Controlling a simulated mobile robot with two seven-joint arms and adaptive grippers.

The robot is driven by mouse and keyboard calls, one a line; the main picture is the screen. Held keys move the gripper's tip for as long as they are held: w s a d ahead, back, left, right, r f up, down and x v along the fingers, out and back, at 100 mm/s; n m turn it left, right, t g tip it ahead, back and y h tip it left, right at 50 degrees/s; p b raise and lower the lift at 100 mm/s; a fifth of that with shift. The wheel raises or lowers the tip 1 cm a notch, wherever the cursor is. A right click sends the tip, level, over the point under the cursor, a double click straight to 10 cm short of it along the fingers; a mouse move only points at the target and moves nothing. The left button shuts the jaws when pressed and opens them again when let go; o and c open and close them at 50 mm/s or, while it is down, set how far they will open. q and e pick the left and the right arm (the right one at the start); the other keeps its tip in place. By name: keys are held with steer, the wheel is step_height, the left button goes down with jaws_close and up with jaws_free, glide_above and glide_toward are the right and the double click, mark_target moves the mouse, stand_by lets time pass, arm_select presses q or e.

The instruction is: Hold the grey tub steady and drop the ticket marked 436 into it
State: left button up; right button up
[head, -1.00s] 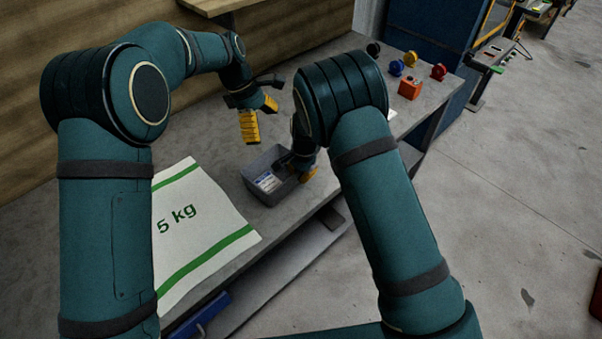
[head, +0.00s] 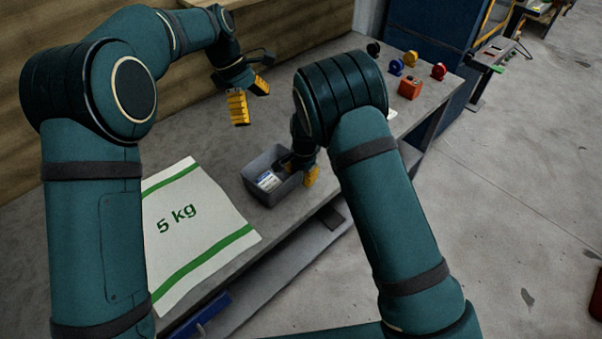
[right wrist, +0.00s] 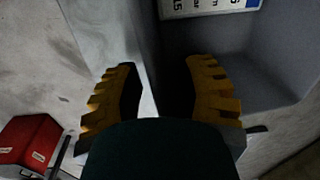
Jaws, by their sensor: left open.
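The grey tub (head: 250,179) stands upright on the bench, right of the 5 kg sack. A white card with a blue edge (head: 268,181) lies inside it. The card also shows at the top of the right wrist view (right wrist: 205,6), cut off, and I cannot read 436 on it. My left gripper (head: 249,96) is open and empty, above the bench behind the tub. My right gripper (right wrist: 165,85) is at the tub's right wall, one finger outside and one inside. Its fingers are apart, with a gap beside the outer finger. My right arm hides part of it in the head view.
A white sack (head: 195,230) marked 5 kg lies flat on the bench. Coloured rolls and an orange box (head: 410,88) stand at the bench's far end. A white sheet (head: 391,114) shows partly behind my right arm. A red box (right wrist: 28,142) is on the floor.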

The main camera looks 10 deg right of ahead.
step_height(320, 180, up, 12)
steer(key=shift+s+d, duration=0.4)
steer(key=shift+s, duration=0.05)
